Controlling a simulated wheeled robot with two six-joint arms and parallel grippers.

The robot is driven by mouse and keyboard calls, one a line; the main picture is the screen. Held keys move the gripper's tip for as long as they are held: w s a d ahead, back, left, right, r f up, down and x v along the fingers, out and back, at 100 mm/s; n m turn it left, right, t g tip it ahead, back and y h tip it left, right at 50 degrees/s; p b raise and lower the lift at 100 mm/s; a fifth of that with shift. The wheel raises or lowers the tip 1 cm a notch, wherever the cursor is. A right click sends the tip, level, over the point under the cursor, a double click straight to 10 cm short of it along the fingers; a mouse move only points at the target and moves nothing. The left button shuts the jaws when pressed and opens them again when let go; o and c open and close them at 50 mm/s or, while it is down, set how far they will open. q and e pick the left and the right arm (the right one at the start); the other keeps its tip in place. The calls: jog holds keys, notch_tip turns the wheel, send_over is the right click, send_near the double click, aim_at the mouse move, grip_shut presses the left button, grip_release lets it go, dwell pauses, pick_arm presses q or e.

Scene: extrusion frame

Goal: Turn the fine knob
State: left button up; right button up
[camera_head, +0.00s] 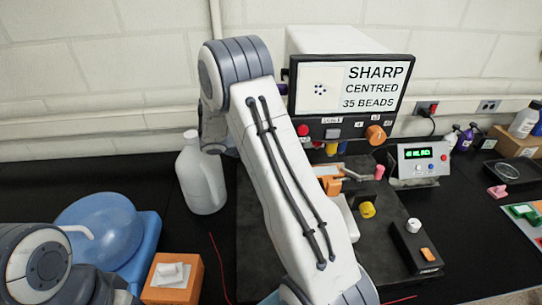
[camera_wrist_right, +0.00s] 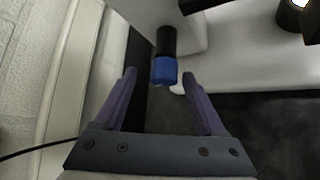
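In the right wrist view a knob with a blue end (camera_wrist_right: 164,72) on a black shaft sticks out from a white body. My right gripper (camera_wrist_right: 160,80) is open, its two purple-grey fingers apart with the knob between their tips in the picture. I cannot tell whether the knob lies between the fingers or beyond them, and I see no contact. In the head view my right arm crosses the middle and hides its gripper and this knob. No label tells which knob is the fine one. My left gripper is not in view; only a left arm link shows at bottom left.
A monitor (camera_head: 377,89) reads SHARP, CENTRED, 35 BEADS. Below it is an orange knob (camera_head: 375,135). A white jug (camera_head: 201,178) and blue basin (camera_head: 145,255) are left.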

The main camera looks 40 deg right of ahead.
jog(key=shift+s, duration=0.1)
jog(key=b+v, duration=0.3)
jog(key=v, duration=0.7)
jog(key=shift+a, duration=0.2)
dwell(3.0)
